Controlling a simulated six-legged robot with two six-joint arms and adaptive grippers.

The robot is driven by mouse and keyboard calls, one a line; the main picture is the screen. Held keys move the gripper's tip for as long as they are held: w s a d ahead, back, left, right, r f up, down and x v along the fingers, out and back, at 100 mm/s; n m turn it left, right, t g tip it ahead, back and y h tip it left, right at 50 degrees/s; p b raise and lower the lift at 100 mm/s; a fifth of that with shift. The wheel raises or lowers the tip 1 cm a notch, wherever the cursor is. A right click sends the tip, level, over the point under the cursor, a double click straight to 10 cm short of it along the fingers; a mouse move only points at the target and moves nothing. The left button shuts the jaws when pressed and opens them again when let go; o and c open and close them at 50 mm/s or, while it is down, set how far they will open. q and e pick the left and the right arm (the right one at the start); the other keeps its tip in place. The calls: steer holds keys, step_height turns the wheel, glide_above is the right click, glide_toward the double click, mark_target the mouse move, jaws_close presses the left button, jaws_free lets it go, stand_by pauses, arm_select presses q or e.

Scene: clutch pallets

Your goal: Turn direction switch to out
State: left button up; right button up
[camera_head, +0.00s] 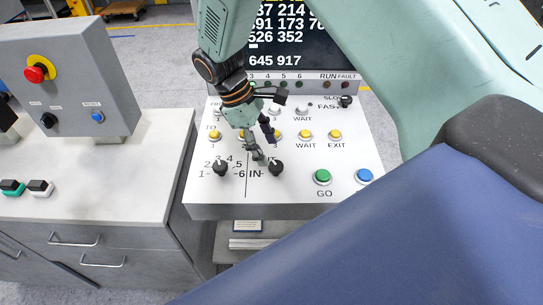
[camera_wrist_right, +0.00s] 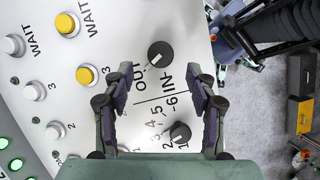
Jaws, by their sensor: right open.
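The direction switch (camera_head: 276,168) is a black rotary knob on the white sloping panel, with IN printed to its left in the head view. The right gripper partly covers the OUT label there. The wrist view shows the switch (camera_wrist_right: 160,54) upper middle, with both labels beside it. A pale mark shows on the knob; I cannot tell for sure which label it points to. My right gripper (camera_head: 262,149) is open and empty just behind the switch. In the wrist view its fingers (camera_wrist_right: 160,82) are spread, and the switch lies beyond their tips, not between them. My left gripper is not in view.
A similar black knob (camera_head: 220,169) marked 1 to 6 sits left of the switch. A green GO button (camera_head: 322,176) and a blue button (camera_head: 364,176) are to the right. Yellow buttons (camera_head: 306,134) stand behind. A grey box with a red button (camera_head: 36,73) stands left.

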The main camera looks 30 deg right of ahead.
steer(key=v, duration=0.7)
steer(key=shift+s+f, duration=0.1)
steer(key=shift+s, duration=0.1)
